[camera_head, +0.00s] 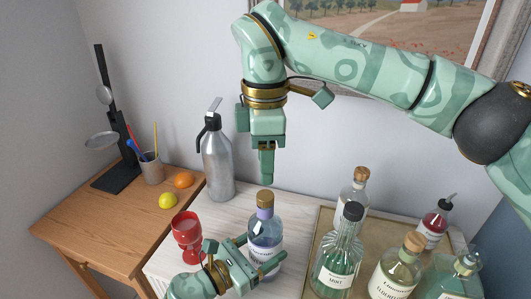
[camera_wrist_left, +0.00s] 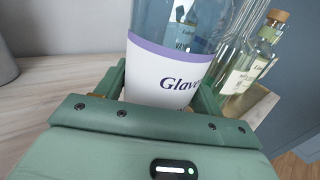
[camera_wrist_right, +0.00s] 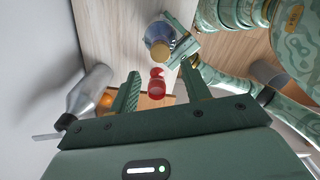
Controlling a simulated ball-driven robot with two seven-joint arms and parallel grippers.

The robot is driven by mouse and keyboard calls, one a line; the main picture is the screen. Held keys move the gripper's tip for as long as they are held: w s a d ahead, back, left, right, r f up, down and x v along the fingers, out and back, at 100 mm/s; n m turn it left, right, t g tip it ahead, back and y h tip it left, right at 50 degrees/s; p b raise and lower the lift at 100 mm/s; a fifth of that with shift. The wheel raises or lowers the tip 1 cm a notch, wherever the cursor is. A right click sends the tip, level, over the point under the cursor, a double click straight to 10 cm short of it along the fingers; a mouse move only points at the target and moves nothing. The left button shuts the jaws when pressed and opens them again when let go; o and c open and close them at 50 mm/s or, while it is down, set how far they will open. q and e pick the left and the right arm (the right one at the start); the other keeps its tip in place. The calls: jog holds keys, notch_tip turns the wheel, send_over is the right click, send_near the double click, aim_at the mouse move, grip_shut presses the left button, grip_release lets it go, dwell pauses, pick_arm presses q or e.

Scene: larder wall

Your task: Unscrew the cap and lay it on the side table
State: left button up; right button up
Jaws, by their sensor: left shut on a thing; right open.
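A clear bottle (camera_head: 264,236) with a purple-edged white label stands upright on the pale counter, its brown cap (camera_head: 265,199) on top. My left gripper (camera_head: 258,262) is shut around the bottle's lower body; the left wrist view shows the label (camera_wrist_left: 165,78) between its fingers. My right gripper (camera_head: 267,180) is above the cap, apart from it, pointing down. In the right wrist view its fingers are spread and empty, with the cap (camera_wrist_right: 160,51) beyond their tips. The wooden side table (camera_head: 95,218) is at the left.
A red goblet (camera_head: 187,232) stands left of the bottle. A steel siphon (camera_head: 217,165) stands behind. A tray (camera_head: 313,240) with several bottles is at the right. The side table holds a lemon (camera_head: 167,201), an orange (camera_head: 184,180), a pen cup (camera_head: 151,170) and a black stand (camera_head: 117,175); its front is clear.

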aim_at(265, 195)
notch_tip(265, 195, down, 7)
jog(key=shift+f, duration=0.15)
